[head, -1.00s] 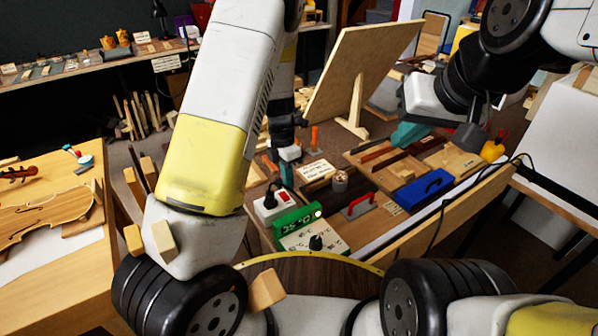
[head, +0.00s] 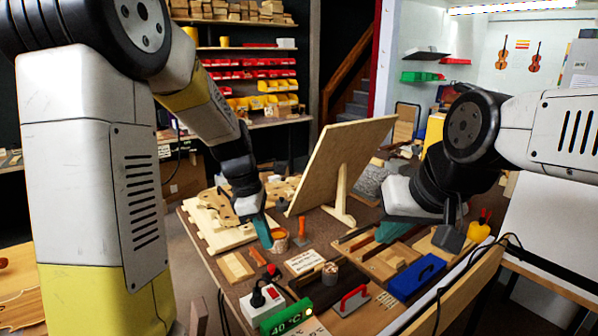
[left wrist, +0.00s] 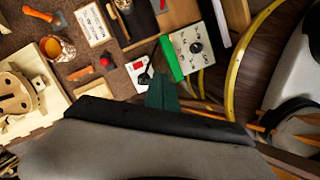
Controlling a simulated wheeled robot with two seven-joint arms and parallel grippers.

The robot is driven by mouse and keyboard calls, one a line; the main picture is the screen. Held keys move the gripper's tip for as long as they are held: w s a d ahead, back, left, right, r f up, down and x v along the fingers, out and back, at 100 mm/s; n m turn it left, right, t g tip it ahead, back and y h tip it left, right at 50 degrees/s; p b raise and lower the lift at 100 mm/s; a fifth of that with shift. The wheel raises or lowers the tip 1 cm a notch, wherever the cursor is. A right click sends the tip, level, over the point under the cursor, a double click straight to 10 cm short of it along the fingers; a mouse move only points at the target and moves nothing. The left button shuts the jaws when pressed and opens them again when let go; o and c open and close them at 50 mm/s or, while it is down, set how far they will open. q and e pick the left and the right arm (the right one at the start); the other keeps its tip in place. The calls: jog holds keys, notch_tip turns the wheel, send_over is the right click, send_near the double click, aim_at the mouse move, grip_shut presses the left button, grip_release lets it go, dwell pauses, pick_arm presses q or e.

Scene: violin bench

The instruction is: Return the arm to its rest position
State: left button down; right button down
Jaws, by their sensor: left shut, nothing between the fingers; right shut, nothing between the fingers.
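My left gripper (head: 262,232) hangs over the bench with its teal fingers shut and empty. In the head view its tips show beside a small amber jar (head: 280,243). In the left wrist view the teal fingers (left wrist: 163,92) appear in front of the switch box (left wrist: 140,72), with nothing between them. My right gripper (head: 394,230) is shut and empty over the wooden tray at the right of the bench. Its fingertips are partly hidden by the wrist.
A wooden board on a stand (head: 335,165) rises between the two arms. A green display (head: 287,318), red-handled tool (head: 352,299) and blue box (head: 417,277) occupy the near bench. Pale wooden parts (head: 215,235) lie at the left. The cable runs along the right edge.

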pick_arm(q)
jog(key=s+a+r+m+t, duration=0.2)
jog(key=s+r+m, duration=0.4)
jog(key=m, duration=0.3)
jog(key=s+a+r+m+t, duration=0.3)
jog(key=s+r+m, duration=0.3)
jog(key=s+m, duration=0.3)
jog(key=shift+s+a+r+m+t+y, duration=0.3)
jog(key=shift+m+t, duration=0.1)
jog(key=shift+t, duration=0.1)
